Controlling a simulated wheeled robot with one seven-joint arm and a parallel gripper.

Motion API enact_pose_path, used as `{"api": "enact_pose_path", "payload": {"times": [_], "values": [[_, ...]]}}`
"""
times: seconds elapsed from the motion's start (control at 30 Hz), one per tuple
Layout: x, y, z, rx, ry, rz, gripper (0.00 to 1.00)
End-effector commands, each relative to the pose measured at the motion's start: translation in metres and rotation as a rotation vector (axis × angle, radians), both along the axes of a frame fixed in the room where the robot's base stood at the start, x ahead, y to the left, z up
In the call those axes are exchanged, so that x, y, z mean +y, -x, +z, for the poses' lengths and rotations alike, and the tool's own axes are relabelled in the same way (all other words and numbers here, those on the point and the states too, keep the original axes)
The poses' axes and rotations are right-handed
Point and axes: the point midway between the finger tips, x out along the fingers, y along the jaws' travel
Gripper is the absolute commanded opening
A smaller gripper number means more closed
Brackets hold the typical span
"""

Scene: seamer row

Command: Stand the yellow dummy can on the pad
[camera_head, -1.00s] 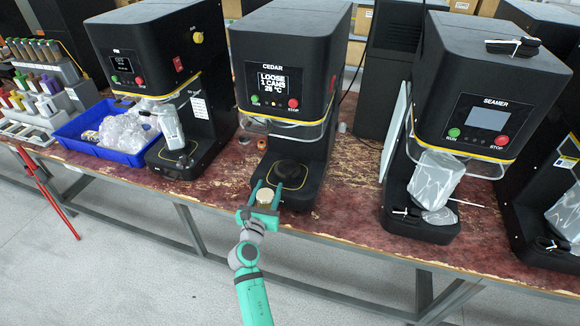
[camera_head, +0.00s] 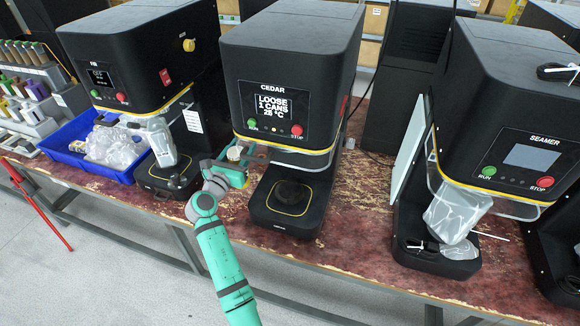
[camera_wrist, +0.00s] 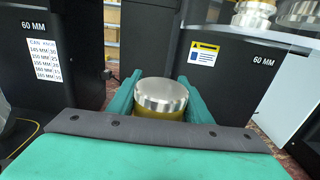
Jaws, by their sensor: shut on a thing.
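The yellow dummy can (camera_wrist: 160,98) has a silver metal lid and a yellow body. It is upright between the green fingers of my gripper (camera_wrist: 158,102) in the wrist view. In the head view my gripper (camera_head: 234,158) is shut on the can, whose pale top (camera_head: 235,153) shows. It is in the gap between the machines marked FIR and CEDAR, left of the CEDAR base. The round dark pad (camera_head: 290,197) lies on the CEDAR base inside a yellow outline and is bare. The can's lower part is hidden.
The CEDAR machine (camera_head: 290,80) overhangs the pad; its screen reads LOOSE 1 CANS 25 °C. The FIR machine (camera_head: 140,60) stands left, beside a blue bin (camera_head: 75,160) of clear plastic. The SEAMER machine (camera_head: 500,140) stands right with a bagged part. Table is clear between CEDAR and SEAMER.

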Motion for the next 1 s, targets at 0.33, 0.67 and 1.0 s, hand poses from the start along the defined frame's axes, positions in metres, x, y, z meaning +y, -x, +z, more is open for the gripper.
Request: {"api": "enact_pose_path", "payload": {"times": [0.33, 0.67, 1.0], "values": [[-0.088, 0.003, 0.0, -0.001, -0.002, -0.01, 0.0], [-0.124, 0.005, 0.0, -0.001, 0.0, -0.002, 0.0], [-0.163, 0.007, 0.0, -0.003, -0.001, -0.005, 0.0]]}}
